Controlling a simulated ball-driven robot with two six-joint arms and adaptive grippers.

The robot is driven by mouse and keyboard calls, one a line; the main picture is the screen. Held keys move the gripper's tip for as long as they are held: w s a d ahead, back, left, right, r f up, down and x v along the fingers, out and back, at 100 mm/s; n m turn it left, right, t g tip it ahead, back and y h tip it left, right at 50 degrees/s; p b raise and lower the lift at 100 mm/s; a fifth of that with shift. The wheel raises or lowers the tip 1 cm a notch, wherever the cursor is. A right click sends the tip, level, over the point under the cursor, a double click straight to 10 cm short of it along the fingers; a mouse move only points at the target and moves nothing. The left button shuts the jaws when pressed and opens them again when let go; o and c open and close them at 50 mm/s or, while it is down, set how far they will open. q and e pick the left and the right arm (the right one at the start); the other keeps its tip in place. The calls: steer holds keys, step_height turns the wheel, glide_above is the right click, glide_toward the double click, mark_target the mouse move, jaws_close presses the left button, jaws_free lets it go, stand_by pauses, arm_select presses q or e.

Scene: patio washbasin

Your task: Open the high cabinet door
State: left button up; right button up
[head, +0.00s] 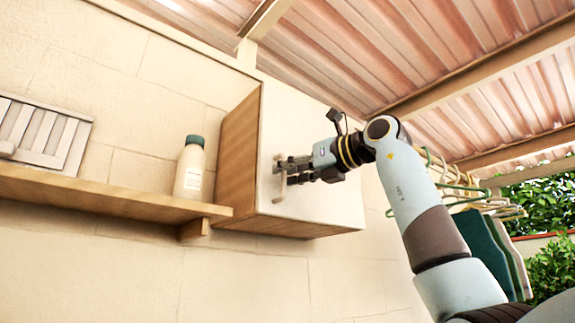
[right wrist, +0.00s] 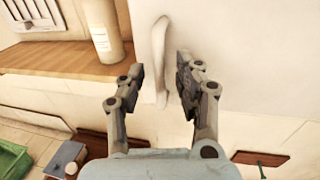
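The high cabinet (head: 237,152) hangs on the wall with a wooden side and a white door (head: 335,200). The door looks shut. A pale upright handle (head: 279,181) is near the door's left edge. My right gripper (head: 280,172) is at the handle. In the right wrist view the handle (right wrist: 160,60) stands between the two open fingers of the gripper (right wrist: 160,80), with gaps on both sides. I cannot tell how deep the handle sits between them. My left gripper is not in view.
A wooden shelf (head: 110,196) left of the cabinet bears a white bottle with a green cap (head: 190,168) and a slatted white item (head: 42,133). Hangers with green cloth (head: 478,250) hang at right, behind my arm. The wall below the shelf is clear.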

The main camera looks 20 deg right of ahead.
steer(key=shift+w+a, duration=0.15)
steer(key=shift+w, duration=0.15)
jaws_close()
stand_by(0.4)
